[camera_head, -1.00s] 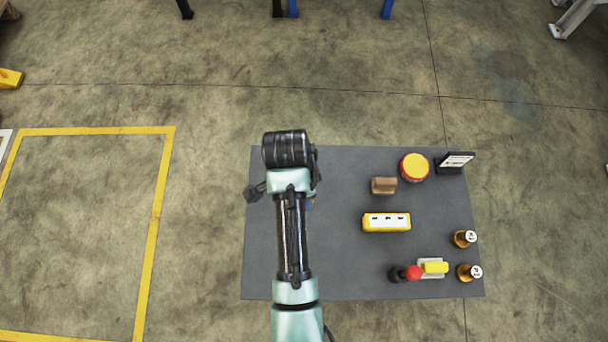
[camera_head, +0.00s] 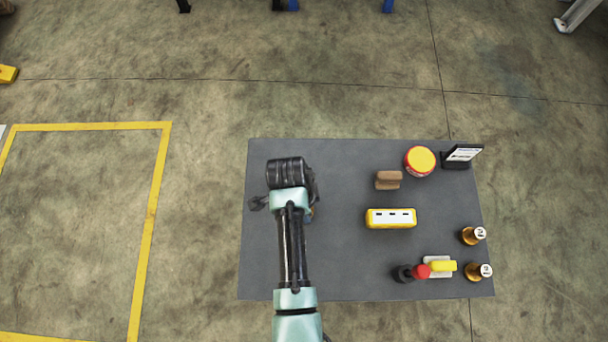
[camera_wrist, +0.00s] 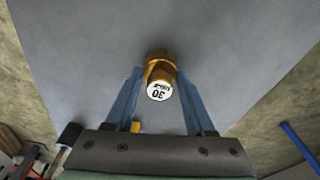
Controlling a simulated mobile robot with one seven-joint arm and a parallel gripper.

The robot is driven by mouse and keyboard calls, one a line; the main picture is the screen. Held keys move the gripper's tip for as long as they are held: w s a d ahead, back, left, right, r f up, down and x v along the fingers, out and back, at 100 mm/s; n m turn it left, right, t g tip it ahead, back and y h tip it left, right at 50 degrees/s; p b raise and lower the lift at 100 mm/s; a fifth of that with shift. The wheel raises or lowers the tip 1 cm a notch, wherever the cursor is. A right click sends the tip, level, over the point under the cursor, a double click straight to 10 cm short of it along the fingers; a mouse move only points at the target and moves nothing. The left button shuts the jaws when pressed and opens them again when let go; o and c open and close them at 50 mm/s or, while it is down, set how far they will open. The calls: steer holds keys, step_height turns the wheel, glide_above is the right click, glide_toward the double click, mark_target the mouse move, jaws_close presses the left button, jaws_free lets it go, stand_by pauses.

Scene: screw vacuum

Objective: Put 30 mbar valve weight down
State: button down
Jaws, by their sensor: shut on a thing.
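The 30 mbar valve weight (camera_wrist: 160,66) is a brass piece with a white round label reading 30, seen in the wrist view. My gripper (camera_wrist: 160,74) has its two blue fingers on either side of the weight, shut on it. The grey table (camera_wrist: 85,50) lies behind the weight; I cannot tell whether the weight touches it.
The left part has bare room.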

steer(key=shift+c, duration=1.3)
jaws_free()
steer(key=shift+f, duration=0.1)
